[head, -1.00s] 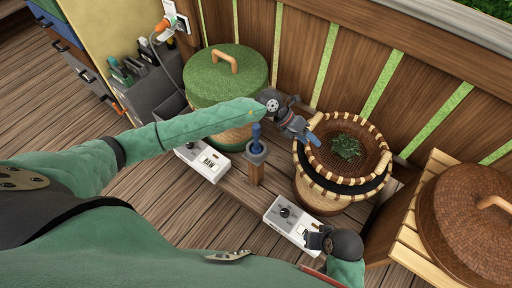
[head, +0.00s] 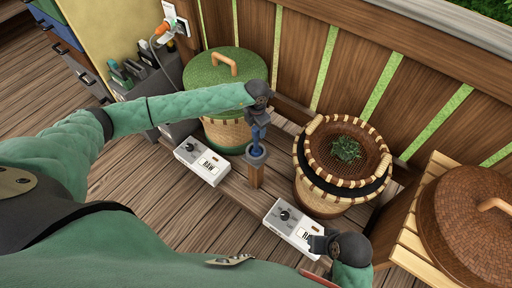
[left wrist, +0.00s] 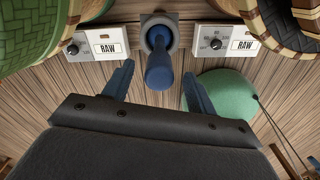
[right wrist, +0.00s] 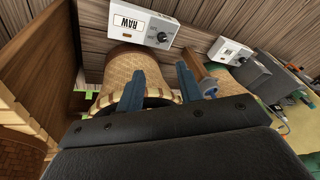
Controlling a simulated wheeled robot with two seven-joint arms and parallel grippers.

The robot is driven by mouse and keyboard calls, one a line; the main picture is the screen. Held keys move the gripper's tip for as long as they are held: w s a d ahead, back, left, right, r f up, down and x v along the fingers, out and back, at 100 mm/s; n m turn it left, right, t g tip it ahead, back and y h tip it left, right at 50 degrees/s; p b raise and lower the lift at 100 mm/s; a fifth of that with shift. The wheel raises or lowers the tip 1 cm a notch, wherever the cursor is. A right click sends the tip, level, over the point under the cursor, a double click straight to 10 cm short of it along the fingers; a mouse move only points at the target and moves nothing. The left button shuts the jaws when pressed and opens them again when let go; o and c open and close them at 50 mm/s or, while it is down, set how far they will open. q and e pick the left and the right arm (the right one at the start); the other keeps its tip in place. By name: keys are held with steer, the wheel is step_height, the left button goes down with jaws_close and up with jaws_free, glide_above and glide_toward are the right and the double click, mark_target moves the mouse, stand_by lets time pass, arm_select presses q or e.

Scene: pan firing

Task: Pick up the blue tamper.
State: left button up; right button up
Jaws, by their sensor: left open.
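The blue tamper (left wrist: 158,70) stands upright in a grey holder (left wrist: 160,24) on top of a wooden post (head: 256,177). My left gripper (head: 258,126) is open directly above the post. In the left wrist view its two blue fingers are on either side of the tamper's handle, with a gap visible on each side. In the head view the gripper hides most of the tamper. My right gripper (head: 320,243) is beside the right control box, and in the right wrist view its fingers (right wrist: 160,72) are apart and empty.
Two white control boxes marked RAW, left (head: 202,163) and right (head: 292,225), flank the post. A green-lidded basket (head: 226,134) stands behind left. A round basket with a mesh tray (head: 325,190) stands right. A slatted fence runs behind.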

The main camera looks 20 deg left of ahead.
arm_select(q)
steer(key=shift+f, duration=1.7)
steer(key=shift+a, duration=0.1)
jaws_close()
arm_select(e)
steer(key=shift+s+d+r, duration=0.3)
steer(key=shift+d+r, duration=0.4)
